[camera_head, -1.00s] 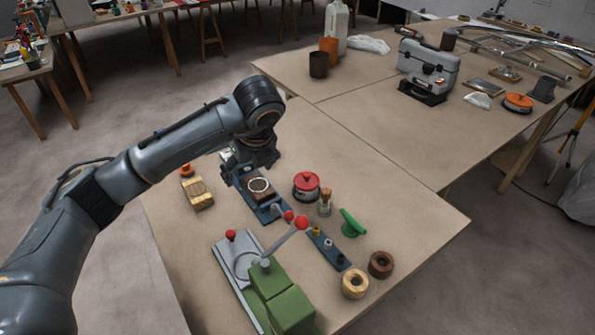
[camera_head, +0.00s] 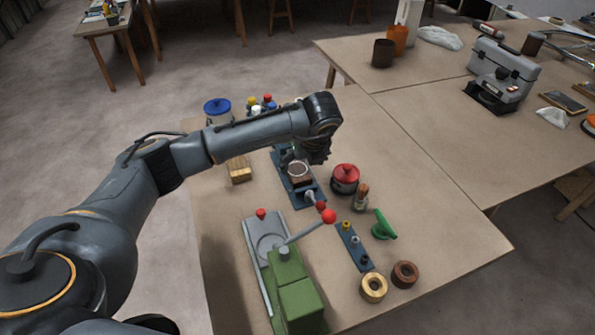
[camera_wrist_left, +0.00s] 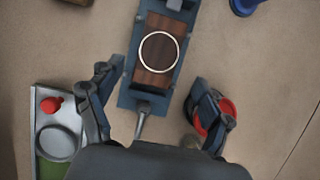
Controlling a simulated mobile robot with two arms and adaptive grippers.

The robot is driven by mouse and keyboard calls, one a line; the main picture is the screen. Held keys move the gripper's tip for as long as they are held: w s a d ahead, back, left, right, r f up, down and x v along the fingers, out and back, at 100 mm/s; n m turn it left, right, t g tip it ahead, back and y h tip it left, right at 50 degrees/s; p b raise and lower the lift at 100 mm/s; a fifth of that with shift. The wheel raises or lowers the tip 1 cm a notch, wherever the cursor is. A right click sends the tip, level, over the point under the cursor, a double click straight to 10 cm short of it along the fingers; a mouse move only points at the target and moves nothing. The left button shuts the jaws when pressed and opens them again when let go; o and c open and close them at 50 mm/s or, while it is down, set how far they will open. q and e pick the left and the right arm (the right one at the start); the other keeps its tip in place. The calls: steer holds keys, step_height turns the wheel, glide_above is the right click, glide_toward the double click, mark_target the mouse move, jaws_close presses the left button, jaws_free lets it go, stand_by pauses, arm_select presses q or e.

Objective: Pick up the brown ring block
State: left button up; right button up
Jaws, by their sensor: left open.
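The brown ring block (camera_head: 405,274) lies flat near the front right edge of the workbench, beside a pale wooden ring (camera_head: 373,288). It is not seen in the left wrist view. My left gripper (camera_head: 313,157) is over the far part of the bench, well away from the brown ring, and its fingers are mostly hidden by the arm in the head view. In the left wrist view my left gripper (camera_wrist_left: 157,80) has its two fingers spread with nothing held, above a blue fixture (camera_wrist_left: 150,97) holding a brown block with a white ring. My right gripper is not seen.
A green and grey lever press (camera_head: 285,280) with red knobs stands left of the rings. A blue strip with small pegs (camera_head: 355,246), a green tool (camera_head: 383,225) and a red-lidded pot (camera_head: 345,178) stand nearby. Bare bench lies right of the rings.

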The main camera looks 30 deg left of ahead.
mark_target(298, 169)
arm_select(q)
steer(key=a+f, duration=0.1)
steer(key=w+a+f, duration=0.1)
steer(key=f, duration=0.1)
steer(key=shift+w+p, duration=0.1)
steer(key=shift+p, duration=0.3)
steer(key=shift+w+a+f, duration=0.15)
steer(key=shift+f, duration=0.35)
steer(key=shift+f, duration=0.15)
steer(key=shift+b, duration=0.35)
steer(key=c, duration=1.3)
